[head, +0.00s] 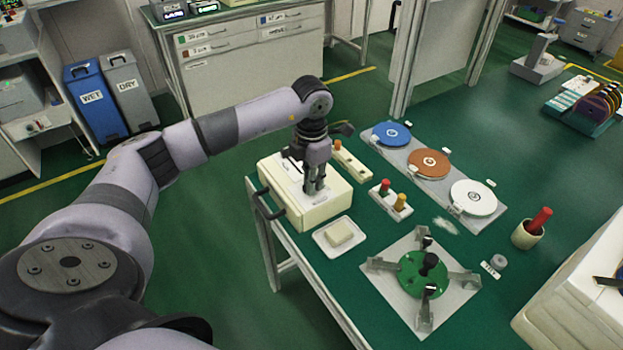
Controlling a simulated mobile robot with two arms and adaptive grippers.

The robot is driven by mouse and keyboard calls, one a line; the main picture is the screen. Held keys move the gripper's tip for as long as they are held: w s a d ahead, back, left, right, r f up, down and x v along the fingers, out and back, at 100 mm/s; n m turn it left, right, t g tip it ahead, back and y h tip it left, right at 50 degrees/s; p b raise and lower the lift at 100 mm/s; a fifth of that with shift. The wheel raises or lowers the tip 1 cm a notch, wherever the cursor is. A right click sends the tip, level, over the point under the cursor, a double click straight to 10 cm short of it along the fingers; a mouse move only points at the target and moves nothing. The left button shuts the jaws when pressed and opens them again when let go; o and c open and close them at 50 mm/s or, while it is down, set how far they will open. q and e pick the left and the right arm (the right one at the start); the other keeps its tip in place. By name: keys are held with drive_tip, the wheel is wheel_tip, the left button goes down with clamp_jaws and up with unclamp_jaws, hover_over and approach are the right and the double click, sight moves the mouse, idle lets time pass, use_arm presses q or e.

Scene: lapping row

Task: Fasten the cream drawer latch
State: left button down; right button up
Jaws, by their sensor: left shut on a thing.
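A cream drawer box (330,205) stands at the left end of the green bench, with a white plate or label on its top. My left gripper (314,190) points down over the middle of the box. Its fingers are close together and shut on a small part at the top of the box, where the latch seems to be. The fingers hide most of that part, so I cannot tell how the latch stands. My right gripper is not in view.
A white dish (322,247) with a cream block lies in front of the box. A holder with red and yellow knobs (392,206), a tray of blue, orange and white discs (428,163) and a green clamp fixture (424,275) lie rightward. A cup (527,235) holds a red stick.

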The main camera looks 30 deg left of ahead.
use_arm(q)
drive_tip(key=c, duration=1.6)
unclamp_jaws()
drive_tip(key=shift+o, duration=0.2)
drive_tip(key=shift+r, duration=0.1)
wheel_tip(320, 180, up, 12)
